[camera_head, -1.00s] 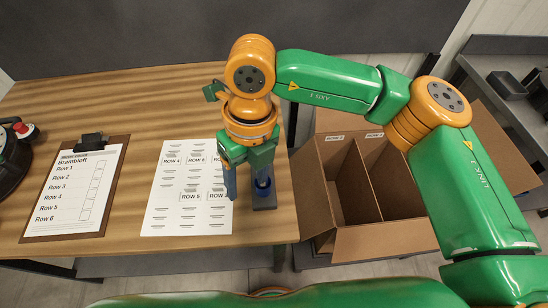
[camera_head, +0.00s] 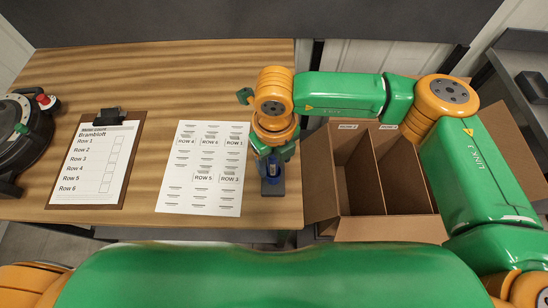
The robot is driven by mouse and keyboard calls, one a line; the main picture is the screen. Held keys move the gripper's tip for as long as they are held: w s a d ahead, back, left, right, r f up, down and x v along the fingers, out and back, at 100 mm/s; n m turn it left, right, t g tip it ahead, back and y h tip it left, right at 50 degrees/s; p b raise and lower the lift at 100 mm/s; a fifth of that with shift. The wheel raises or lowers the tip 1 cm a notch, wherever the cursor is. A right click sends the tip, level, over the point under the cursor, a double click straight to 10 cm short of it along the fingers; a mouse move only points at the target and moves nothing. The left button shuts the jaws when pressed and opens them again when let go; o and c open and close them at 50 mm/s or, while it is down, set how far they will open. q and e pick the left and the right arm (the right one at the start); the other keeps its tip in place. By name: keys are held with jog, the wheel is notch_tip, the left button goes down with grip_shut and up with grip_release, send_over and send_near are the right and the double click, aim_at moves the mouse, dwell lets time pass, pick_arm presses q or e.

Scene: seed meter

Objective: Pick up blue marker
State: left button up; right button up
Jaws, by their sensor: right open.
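The blue marker (camera_head: 272,170) stands upright in a small dark holder (camera_head: 273,188) near the right end of the wooden table. My right gripper (camera_head: 272,160) is over the marker, pointing down, with its fingers around or beside the marker's upper part. The fingers are partly hidden by the wrist, and I cannot tell whether they touch the marker. The right gripper is open. My left gripper is not in view.
A clipboard (camera_head: 62,182) with a row checklist lies at left, and a printed row sheet (camera_head: 180,205) lies beside the holder. A dark round device (camera_head: 15,140) with a red knob stands at far left. A divided cardboard box (camera_head: 325,207) stands right of the table.

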jog(key=shift+f, duration=0.3)
jog(key=shift+w+a+f, duration=0.1)
jog(key=shift+w+a, duration=0.15)
jog(key=shift+c, duration=0.2)
grip_shut()
